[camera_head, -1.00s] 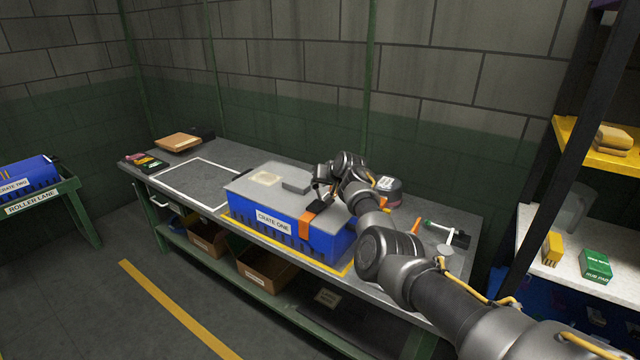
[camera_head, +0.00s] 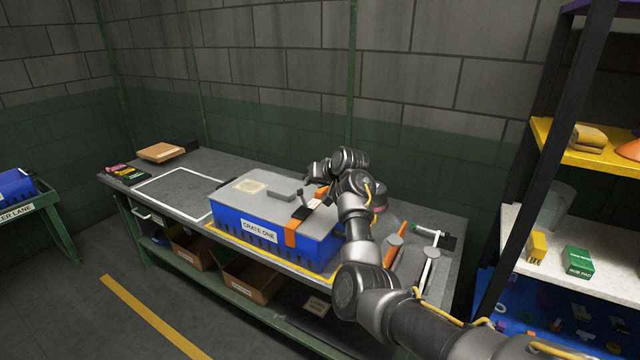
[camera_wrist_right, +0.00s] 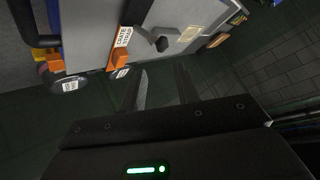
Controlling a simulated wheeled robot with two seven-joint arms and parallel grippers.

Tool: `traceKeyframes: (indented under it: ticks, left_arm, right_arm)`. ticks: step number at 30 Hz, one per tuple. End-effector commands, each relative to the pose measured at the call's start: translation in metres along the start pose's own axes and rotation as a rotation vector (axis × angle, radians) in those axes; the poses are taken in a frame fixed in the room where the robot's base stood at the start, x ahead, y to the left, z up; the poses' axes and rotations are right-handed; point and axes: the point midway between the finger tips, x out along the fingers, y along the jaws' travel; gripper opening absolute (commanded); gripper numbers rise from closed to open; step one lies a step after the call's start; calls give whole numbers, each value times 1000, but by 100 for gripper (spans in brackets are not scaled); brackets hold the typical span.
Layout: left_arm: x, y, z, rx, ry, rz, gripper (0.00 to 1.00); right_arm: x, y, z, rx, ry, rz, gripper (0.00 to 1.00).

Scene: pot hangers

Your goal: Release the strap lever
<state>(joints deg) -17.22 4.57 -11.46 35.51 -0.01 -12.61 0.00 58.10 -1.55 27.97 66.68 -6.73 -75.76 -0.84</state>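The blue crate labelled CRATE ONE (camera_head: 259,231) stands on the bench with a grey lid (camera_head: 232,192). An orange strap (camera_head: 290,233) runs over its lid and down its front. A dark strap lever (camera_head: 305,200) with a knobbed end stands tilted up from the strap; in the wrist view the lever knob (camera_wrist_right: 161,44) shows beside the labelled orange strap (camera_wrist_right: 121,42). My right gripper (camera_head: 314,174) is above the lid's far side, behind the lever. In the wrist view its two fingers (camera_wrist_right: 160,88) are apart with nothing between them, clear of the lever.
A white-outlined area (camera_head: 180,188) on the bench left of the crate is clear. Tools, including a green-ended one (camera_head: 425,232), lie to the right of my arm. A shelf rack (camera_head: 560,230) stands at the right. Another blue crate (camera_head: 14,185) is at far left.

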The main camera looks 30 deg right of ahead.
Motion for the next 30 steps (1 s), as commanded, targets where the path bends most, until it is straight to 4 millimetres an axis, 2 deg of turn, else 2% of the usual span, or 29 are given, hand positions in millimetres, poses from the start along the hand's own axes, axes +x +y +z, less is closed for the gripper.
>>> traceKeyframes:
  ticks: [7, 18, 22, 23, 26, 29, 30]
  left_arm:
    - [9, 0, 1, 0, 0, 0, 36]
    - [9, 0, 0, 0, 1, 0, 36]
    - [10, 0, 0, 0, 1, 0, 36]
    - [10, 0, 0, 0, 1, 0, 36]
    - [10, 0, 0, 0, 1, 0, 36]
    - [10, 0, 0, 0, 1, 0, 36]
    - [10, 0, 0, 0, 1, 0, 36]
  right_arm:
    - [-26, 0, 1, 0, 1, 0, 32]
    - [-32, 0, 0, 0, -1, 0, 32]
    - [-30, 4, 7, -2, -7, 10, 16]
    - [-28, 8, 13, -4, -11, 17, 12]
    - [-21, 28, 46, -20, -34, 65, 0]
    - [-16, 56, 104, -57, -75, 139, 0]
    - [-15, 67, 133, -79, -97, 170, 0]
